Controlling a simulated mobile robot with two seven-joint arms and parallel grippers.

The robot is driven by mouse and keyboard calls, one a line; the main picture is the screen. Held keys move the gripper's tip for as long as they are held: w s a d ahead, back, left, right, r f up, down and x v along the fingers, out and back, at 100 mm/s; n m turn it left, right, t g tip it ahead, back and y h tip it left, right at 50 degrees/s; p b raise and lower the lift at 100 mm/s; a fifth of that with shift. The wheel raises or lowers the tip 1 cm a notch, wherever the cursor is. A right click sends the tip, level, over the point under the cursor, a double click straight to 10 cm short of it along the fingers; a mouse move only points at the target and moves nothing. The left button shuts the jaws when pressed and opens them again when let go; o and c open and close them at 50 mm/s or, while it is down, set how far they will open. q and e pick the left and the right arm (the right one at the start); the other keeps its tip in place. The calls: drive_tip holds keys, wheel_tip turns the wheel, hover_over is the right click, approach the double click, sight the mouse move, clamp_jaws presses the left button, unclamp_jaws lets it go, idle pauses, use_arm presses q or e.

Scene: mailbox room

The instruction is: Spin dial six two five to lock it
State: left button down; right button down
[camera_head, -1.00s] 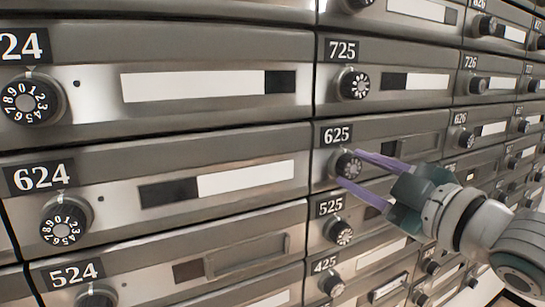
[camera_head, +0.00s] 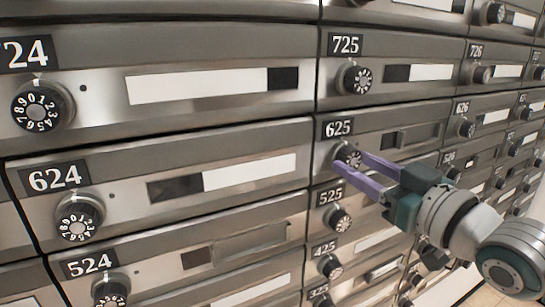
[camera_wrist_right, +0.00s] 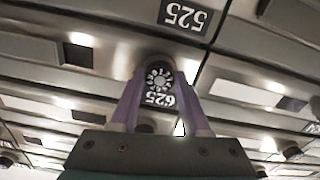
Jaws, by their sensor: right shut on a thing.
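The dial of box 625 (camera_head: 352,158) is a round black knob with white digits, just under its 625 number plate (camera_head: 338,128). My right gripper (camera_head: 350,162) reaches in from the right with its purple fingers around this dial, shut on it. In the right wrist view the dial (camera_wrist_right: 159,78) sits between the two fingertips, and the picture is upside down. The dial's digits are too small to read for certain. My left gripper is not in view.
Rows of metal mailboxes fill the wall, each with a similar dial, such as the 725 dial (camera_head: 357,79) above and the 525 dial (camera_head: 339,219) below. The 624 dial (camera_head: 79,218) lies to the left. The space in front of the left boxes is clear.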

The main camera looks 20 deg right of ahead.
idle(0.4)
drive_tip(key=shift+c, duration=1.9)
unclamp_jaws()
drive_tip(key=shift+s, duration=0.4)
drive_tip(key=s, duration=0.9)
drive_tip(key=shift+d+b, duration=0.3)
drive_tip(key=shift+d, duration=0.1)
drive_tip(key=shift+a, duration=0.1)
